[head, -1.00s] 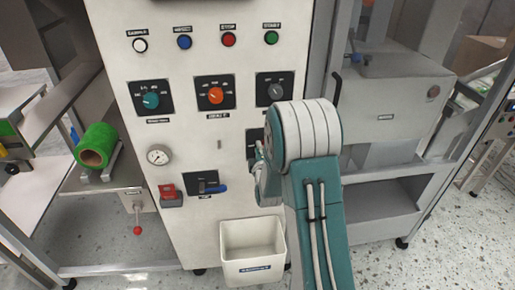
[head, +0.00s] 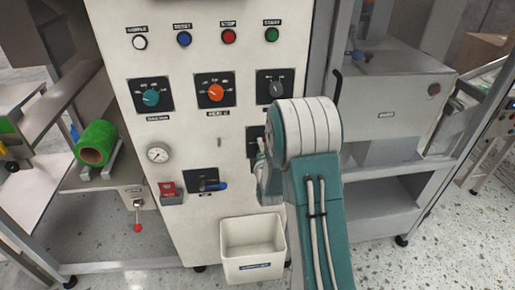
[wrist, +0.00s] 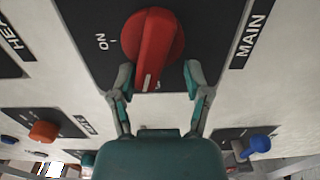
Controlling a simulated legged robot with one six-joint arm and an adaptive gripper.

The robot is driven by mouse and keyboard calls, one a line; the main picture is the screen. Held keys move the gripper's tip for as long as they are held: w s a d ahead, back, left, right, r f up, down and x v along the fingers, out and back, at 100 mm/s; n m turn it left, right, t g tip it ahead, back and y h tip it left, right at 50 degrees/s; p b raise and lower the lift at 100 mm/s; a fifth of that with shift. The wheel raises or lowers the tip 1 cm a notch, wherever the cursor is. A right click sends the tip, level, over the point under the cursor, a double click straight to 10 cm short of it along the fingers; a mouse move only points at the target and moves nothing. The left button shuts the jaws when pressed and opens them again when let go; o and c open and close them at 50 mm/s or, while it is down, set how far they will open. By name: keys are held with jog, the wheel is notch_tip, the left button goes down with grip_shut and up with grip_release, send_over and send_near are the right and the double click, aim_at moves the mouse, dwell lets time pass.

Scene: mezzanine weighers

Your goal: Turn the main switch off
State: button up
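The main switch (wrist: 152,38) is a red rotary knob on a black plate, beside a MAIN label, in the wrist view. An ON mark is at its left; its white pointer line points down the picture, between my fingers. My gripper (wrist: 158,82) is open, one finger on each side of the knob's lower end. I cannot tell whether either finger touches it. In the head view my arm hides the knob; only part of its black plate (head: 252,136) shows. My gripper (head: 263,170) is partly hidden there too.
The white panel also bears an orange dial (head: 216,92), a teal dial (head: 151,97), a grey dial (head: 276,89) and a blue-handled switch (head: 210,185). A white bin (head: 253,243) hangs low on the panel. A grey machine (head: 390,95) stands at the right.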

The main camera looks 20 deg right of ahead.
jog(key=shift+s+d+f, duration=0.1)
jog(key=shift+d, duration=0.15)
jog(key=shift+a, duration=0.1)
jog(key=shift+s+a, duration=0.15)
jog(key=shift+s, duration=0.1)
jog(key=v, duration=1.1)
jog(key=o, duration=0.6)
jog(key=shift+c, duration=0.2)
jog(key=w+d+m, duration=0.1)
jog(key=w+m, duration=0.2)
jog(key=m, duration=0.4)
jog(key=w+d+m, duration=0.2)
jog(key=w+m, duration=0.2)
jog(key=m, duration=0.3)
jog(key=w+d+m, duration=0.2)
jog(key=w+m, duration=0.1)
jog(key=m, duration=0.3)
jog(key=shift+w+d+r+m, duration=0.2)
jog(key=shift+w+r+m, duration=0.1)
jog(key=shift+w+m, duration=0.1)
